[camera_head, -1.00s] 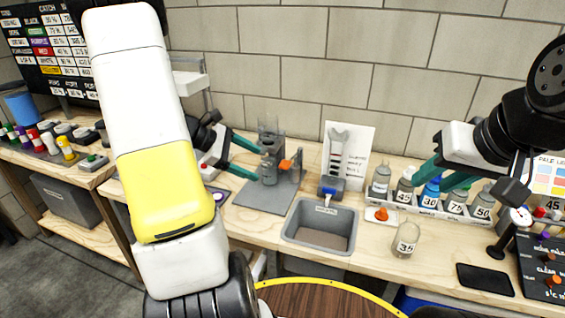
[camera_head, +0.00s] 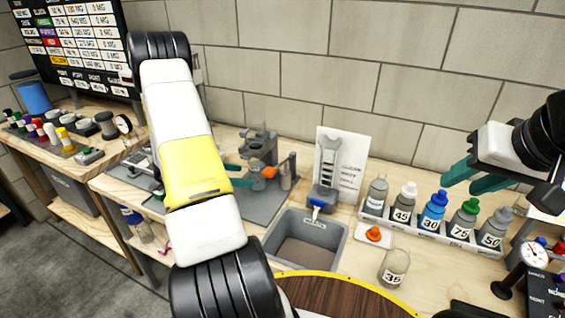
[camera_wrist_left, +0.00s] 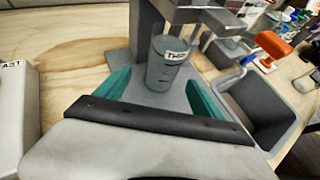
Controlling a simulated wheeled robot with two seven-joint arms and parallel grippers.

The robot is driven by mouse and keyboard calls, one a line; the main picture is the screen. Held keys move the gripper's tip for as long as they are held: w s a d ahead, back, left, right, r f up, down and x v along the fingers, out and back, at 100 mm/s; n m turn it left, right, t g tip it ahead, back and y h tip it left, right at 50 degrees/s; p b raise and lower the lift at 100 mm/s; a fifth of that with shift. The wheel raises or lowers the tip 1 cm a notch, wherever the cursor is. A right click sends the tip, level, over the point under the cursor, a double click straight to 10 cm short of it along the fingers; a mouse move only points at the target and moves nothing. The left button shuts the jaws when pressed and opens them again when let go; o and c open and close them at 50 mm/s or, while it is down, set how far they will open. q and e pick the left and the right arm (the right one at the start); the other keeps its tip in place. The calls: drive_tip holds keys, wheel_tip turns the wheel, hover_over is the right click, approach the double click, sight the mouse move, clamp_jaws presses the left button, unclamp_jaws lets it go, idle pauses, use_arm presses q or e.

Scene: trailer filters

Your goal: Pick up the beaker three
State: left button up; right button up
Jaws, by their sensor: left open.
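The grey beaker (camera_wrist_left: 166,66) has a white label reading "TH…", partly cut off, and stands upright under a grey stand in the left wrist view. In the head view the beaker (camera_head: 257,181) is partly hidden by my left arm and the stand. My left gripper (camera_wrist_left: 160,79) is open, with one teal finger on either side of the beaker's lower part. I cannot tell whether the fingers touch it. In the head view its fingertips (camera_head: 243,177) show at the stand. My right gripper (camera_head: 458,186) is open and empty near the numbered bottles.
A rack (camera_head: 430,232) of numbered bottles and a glass marked 35 (camera_head: 393,267) stand further right. A dispenser (camera_head: 322,193) stands behind the sink.

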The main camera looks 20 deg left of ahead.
sight(251, 175)
use_arm(q)
drive_tip(key=x, duration=0.7)
drive_tip(key=shift+w+d+r, duration=0.1)
drive_tip(key=shift+d+r, duration=0.1)
drive_tip(key=shift+d, duration=0.05)
drive_tip(key=shift+c, duration=0.4)
clamp_jaws()
drive_tip(key=shift+r, duration=0.15)
